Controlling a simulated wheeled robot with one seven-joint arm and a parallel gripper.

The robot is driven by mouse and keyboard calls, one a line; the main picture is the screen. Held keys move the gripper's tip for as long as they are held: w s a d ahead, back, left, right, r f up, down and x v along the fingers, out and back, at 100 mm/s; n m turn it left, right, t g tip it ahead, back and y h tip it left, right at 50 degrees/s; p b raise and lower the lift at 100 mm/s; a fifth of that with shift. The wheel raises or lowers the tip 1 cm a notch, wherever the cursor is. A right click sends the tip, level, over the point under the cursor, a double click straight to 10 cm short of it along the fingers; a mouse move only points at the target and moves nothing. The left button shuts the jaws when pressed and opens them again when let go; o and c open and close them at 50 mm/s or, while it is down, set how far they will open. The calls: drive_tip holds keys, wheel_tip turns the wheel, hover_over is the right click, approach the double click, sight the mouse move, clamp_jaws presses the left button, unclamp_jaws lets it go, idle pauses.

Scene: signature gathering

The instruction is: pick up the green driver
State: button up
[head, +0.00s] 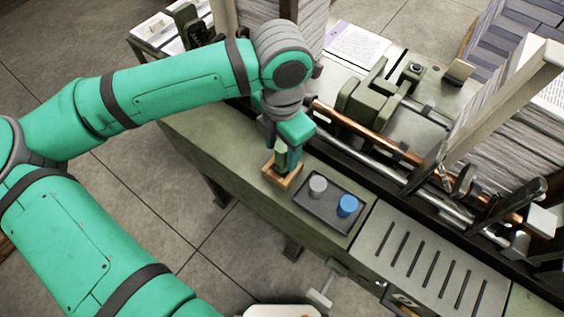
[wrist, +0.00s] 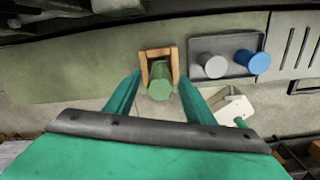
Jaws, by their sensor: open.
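The green driver (wrist: 160,84) shows in the wrist view as a green cylinder seen from its round end. It stands at a small wooden holder (wrist: 145,66) near the bench's front edge. My gripper (wrist: 160,78) is open, with one teal finger on each side of the driver. I cannot tell whether either finger touches it. In the head view my gripper (head: 287,150) is over the wooden holder (head: 283,181), and my arm and fingers hide much of the driver.
Right of the holder, a dark tray (head: 325,210) carries a grey cylinder (head: 318,185) and a blue cylinder (head: 347,206). Behind it are a copper-coloured rod (head: 355,124) and metal rails. A slotted plate (head: 425,262) lies farther right. Bare green bench (head: 215,150) is left of the holder.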

drive_tip(key=shift+f, duration=0.25)
drive_tip(key=c, duration=1.2)
drive_tip(key=shift+o, duration=0.2)
drive_tip(key=shift+w+r, duration=0.1)
drive_tip(key=shift+r, duration=0.5)
wheel_tip(320, 180, up, 2)
drive_tip(key=shift+r, duration=0.1)
drive_tip(key=s+d+r, duration=0.3)
drive_tip(key=s+r, duration=0.6)
drive_tip(key=s, duration=0.4)
drive_tip(key=shift+s+r, duration=0.35)
drive_tip(key=shift+s, duration=0.05)
